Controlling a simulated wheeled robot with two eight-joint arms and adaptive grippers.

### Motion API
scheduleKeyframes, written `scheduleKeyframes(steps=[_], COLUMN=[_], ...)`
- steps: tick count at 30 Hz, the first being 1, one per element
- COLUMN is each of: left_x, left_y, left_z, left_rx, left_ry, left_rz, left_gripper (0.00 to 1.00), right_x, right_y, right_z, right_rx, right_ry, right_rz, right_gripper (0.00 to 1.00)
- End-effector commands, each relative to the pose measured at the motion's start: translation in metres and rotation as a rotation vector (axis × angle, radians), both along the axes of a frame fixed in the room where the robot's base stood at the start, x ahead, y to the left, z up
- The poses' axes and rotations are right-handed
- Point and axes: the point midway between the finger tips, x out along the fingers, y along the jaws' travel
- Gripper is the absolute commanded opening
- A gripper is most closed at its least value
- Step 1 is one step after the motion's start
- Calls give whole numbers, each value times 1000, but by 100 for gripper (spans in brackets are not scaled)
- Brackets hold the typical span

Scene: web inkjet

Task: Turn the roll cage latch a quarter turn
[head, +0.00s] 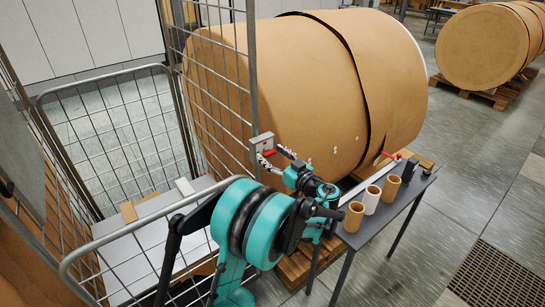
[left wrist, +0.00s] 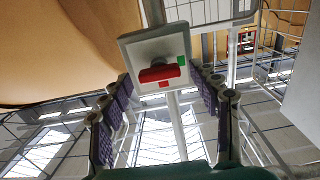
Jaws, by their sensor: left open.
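The roll cage latch (head: 262,142) is a grey plate with a red handle on the cage's upright post. In the left wrist view the red handle (left wrist: 158,74) lies roughly level in the picture, with a green mark to its right and a red mark below it. My left gripper (head: 276,160) is open in front of the latch. In the left wrist view its two padded fingers stand to either side of the handle, with clear gaps. I cannot tell how far the tips are from the plate. My right gripper is not in view.
The wire roll cage (head: 250,80) stands at the left, with a large brown paper roll (head: 310,90) behind its mesh. A dark side table (head: 375,218) to the right holds several cardboard cores, close to my left arm. Open floor lies further right.

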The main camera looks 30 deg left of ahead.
Motion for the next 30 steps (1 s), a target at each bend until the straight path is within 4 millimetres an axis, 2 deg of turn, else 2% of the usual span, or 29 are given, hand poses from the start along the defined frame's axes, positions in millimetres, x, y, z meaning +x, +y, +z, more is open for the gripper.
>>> scheduleKeyframes(steps=[7,12,13,23,30], left_x=[0,0,0,1,1], left_y=[1,1,1,1,1], left_z=[0,0,0,0,0], left_rx=[0,-1,-1,9,55], left_ry=[0,0,0,24,135], left_rz=[0,0,0,0,0], left_gripper=[62,17,12,12,12], right_x=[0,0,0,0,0], right_y=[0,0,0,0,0], right_z=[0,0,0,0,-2], right_rx=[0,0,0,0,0], right_ry=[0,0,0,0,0], right_rz=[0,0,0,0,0], right_gripper=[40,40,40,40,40])
